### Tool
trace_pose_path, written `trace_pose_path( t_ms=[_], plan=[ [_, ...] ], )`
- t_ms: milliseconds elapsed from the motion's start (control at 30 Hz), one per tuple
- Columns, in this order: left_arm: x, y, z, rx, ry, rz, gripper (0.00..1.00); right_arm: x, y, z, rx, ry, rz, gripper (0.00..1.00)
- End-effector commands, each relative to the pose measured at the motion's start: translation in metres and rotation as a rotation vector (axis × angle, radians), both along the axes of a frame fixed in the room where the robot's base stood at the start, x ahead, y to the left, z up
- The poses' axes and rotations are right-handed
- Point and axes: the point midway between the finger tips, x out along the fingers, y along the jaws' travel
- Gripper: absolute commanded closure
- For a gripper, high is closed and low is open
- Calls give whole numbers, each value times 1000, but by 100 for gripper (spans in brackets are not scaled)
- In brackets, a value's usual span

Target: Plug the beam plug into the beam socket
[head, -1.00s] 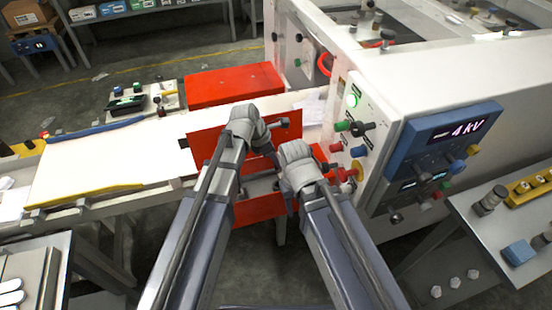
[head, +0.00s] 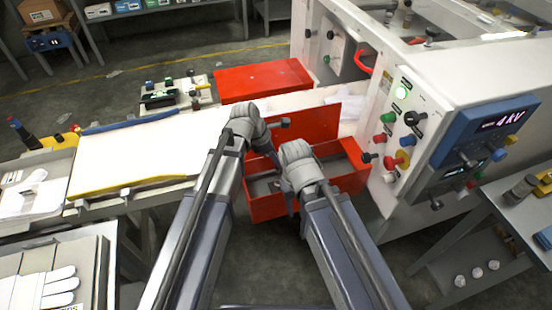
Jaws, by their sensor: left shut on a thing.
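My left gripper (head: 275,150) points away from me in front of an open red box. It is shut on a small dark thing, mostly hidden by the wrist, which I take for the beam plug. My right gripper (head: 290,195) is close beside it on the right and over the box. Its fingers are mostly hidden behind its wrist, so its opening does not show. The white panel (head: 408,92) of the cabinet is to the right, with coloured knobs and connectors. Which of them is the beam socket I cannot tell. Both grippers are apart from the panel.
The red box (head: 350,181) is under my grippers, with its upright red plate behind. A red block (head: 264,79) lies beyond the white bench (head: 150,150). A blue display unit (head: 490,128) reading 4 kV juts from the cabinet. A grey side table (head: 500,215) stands at right.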

Motion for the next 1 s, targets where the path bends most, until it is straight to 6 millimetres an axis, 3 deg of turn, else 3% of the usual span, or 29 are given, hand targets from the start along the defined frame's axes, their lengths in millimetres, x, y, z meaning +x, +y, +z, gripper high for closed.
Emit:
trace_pose_path(
  t_ms=[467,1000],
  plan=[
    [0,0,-5,0,0,0,100,0,0,-5,0,0,0,50],
    [0,0,-34,0,0,0,100,0,0,-34,0,0,0,50]
  ],
)
